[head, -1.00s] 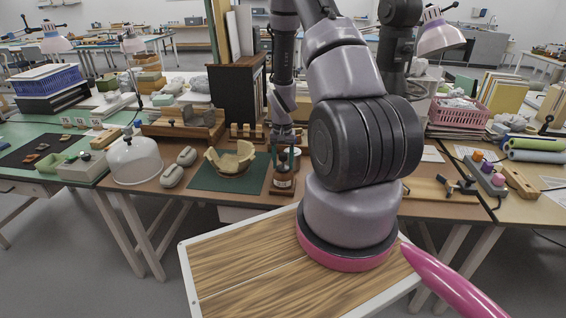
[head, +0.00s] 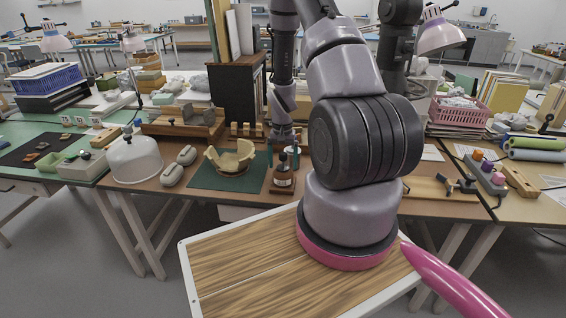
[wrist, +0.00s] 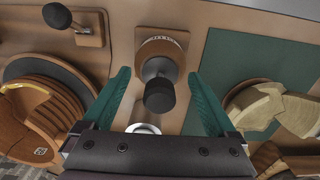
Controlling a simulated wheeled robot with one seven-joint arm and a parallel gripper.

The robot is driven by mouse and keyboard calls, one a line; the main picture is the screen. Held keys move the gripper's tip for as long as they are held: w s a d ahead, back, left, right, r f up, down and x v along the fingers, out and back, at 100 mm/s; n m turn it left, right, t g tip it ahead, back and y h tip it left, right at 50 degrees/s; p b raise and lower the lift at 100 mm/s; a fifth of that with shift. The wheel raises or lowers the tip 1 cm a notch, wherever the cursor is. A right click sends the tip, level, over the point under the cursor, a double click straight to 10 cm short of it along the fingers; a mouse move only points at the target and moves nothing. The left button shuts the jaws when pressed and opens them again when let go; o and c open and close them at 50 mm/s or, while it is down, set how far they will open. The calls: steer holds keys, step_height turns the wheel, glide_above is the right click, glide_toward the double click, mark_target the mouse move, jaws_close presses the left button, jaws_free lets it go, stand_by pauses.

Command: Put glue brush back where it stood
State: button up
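A brown jar with a pale label (head: 283,180) stands upright on a small wooden stand (head: 270,190). A black knobbed handle, apparently the glue brush (wrist: 159,94), rises from the jar's top. In the wrist view the jar's brown shoulder (wrist: 160,48) shows behind the handle. My gripper (wrist: 163,100) is open, with one green finger on each side of the black handle. Gaps show between the fingers and the handle. In the head view my gripper (head: 283,155) is above the jar. A white ring (wrist: 145,128) beside the handle is partly hidden by my gripper.
A bowl of tan sherds (head: 231,158) rests on a green mat (head: 205,180) left of the jar. Curved brown pieces (wrist: 55,97) and a black knob (wrist: 57,15) are close by in the wrist view.

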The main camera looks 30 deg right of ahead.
steer(key=shift+r, duration=0.1)
step_height(320, 180, up, 11)
steer(key=shift+f, duration=0.2)
stand_by(0.5)
steer(key=s+a+r+n+t, duration=0.1)
steer(key=s+a+r+t, duration=0.15)
steer(key=r, duration=0.85)
steer(key=s+a+r+t, duration=0.1)
steer(key=a+r, duration=0.3)
steer(key=r, duration=0.7)
steer(key=s+a+r+t+y, duration=0.1)
steer(key=s+a+r+t, duration=0.1)
steer(key=s+r, duration=0.5)
steer(key=s+a+r+n+t+y, duration=0.1)
steer(key=s+a+r+t, duration=0.1)
steer(key=s+a+r, duration=0.3)
steer(key=s+r, duration=0.2)
steer(key=s, duration=0.2)
steer(key=shift+n, duration=0.3)
steer(key=shift+d+r, duration=0.1)
